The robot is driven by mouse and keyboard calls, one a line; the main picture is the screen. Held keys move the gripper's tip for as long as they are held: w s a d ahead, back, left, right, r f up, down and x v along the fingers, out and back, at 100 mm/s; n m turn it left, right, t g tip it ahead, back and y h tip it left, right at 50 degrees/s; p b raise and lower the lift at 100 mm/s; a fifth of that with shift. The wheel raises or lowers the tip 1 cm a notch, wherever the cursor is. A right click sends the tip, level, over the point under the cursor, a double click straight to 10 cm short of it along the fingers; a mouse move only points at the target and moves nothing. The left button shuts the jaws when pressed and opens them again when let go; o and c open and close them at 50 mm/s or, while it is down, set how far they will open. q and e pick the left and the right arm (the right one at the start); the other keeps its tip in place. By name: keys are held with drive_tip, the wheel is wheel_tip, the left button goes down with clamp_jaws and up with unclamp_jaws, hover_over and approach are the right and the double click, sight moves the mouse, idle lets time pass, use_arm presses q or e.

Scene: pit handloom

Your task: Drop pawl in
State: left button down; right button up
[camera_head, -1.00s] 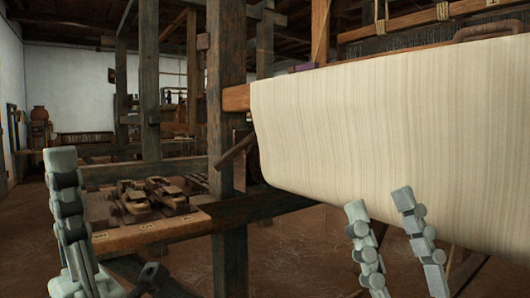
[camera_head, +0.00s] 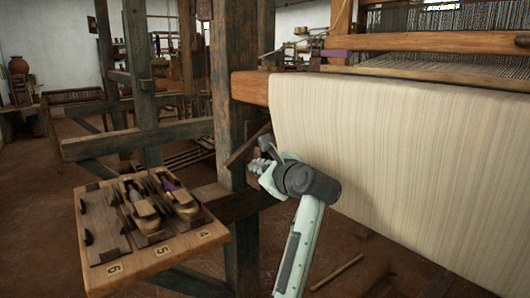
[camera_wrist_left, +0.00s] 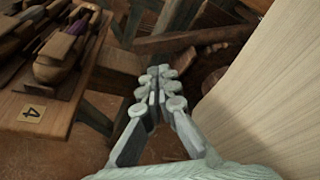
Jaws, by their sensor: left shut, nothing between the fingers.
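The pawl appears to be the dark wooden bar (camera_head: 247,146) slanting beside the loom's front post, at the left end of the cloth roll; its far end is hidden. In the left wrist view a dark bar (camera_wrist_left: 190,40) crosses just beyond the fingertips. My left gripper (camera_head: 262,160) is at the lower right of this bar, close to the cloth's edge. In the left wrist view its fingers (camera_wrist_left: 158,72) are together with nothing between them. I cannot tell whether the fingertips touch the bar. My right gripper is out of view.
The cream cloth (camera_head: 400,170) on its beam hangs close to the right of my left gripper. A thick dark post (camera_head: 235,100) stands to the left. A wooden board (camera_head: 158,262) with numbered slots holds shuttles (camera_head: 180,196) at lower left. A stick (camera_head: 338,272) lies on the floor.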

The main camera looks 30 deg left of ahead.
use_arm(q)
drive_tip(key=w+x, duration=0.1)
drive_tip(key=x, duration=0.8)
drive_tip(key=shift+w+f+h+p, duration=0.2)
drive_tip(key=shift+f+h+p, duration=0.1)
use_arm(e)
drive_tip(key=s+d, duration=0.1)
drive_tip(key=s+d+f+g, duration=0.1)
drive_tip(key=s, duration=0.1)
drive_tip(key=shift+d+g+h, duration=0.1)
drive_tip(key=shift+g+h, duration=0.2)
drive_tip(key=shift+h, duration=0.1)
